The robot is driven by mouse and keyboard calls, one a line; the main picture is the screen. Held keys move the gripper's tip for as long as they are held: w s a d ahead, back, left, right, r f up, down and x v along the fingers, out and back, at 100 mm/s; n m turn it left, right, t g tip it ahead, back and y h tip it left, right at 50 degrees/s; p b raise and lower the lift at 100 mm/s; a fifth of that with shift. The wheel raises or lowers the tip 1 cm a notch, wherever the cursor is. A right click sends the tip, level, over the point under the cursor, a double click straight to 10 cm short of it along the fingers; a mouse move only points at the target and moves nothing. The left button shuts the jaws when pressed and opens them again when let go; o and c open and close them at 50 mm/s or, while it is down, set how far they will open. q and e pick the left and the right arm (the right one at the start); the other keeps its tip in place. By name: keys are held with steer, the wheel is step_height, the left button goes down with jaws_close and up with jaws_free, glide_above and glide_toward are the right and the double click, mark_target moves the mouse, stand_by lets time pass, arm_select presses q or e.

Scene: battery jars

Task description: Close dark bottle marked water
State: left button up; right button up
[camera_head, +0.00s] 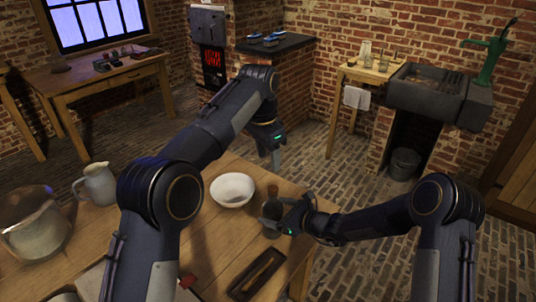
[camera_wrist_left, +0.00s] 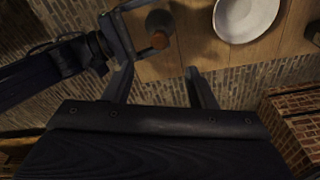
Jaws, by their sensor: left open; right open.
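A dark bottle (camera_head: 271,209) stands upright near the right edge of the wooden table, with a brown stopper-like top (camera_head: 272,191). Any marking on it is too small to read. My right gripper (camera_head: 285,216) is open at the bottle's right side; whether it touches the glass I cannot tell. My left gripper (camera_head: 275,158) is open and empty, above and beyond the bottle, near the table's far edge. In the left wrist view the bottle (camera_wrist_left: 158,20) and its brown top (camera_wrist_left: 160,40) lie beyond the open left fingers (camera_wrist_left: 160,86), beside my right gripper.
A white bowl (camera_head: 232,188) stands left of the bottle. A long dark tray (camera_head: 257,273) lies nearer on the table (camera_head: 216,243). A pitcher (camera_head: 98,184) and a large pot (camera_head: 33,225) stand at the left. My left arm hides part of the table.

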steer(key=v, duration=0.4)
steer(key=shift+d, duration=0.1)
arm_select(q)
steer(key=shift+f, duration=0.25)
arm_select(e)
steer(key=shift+r, duration=0.1)
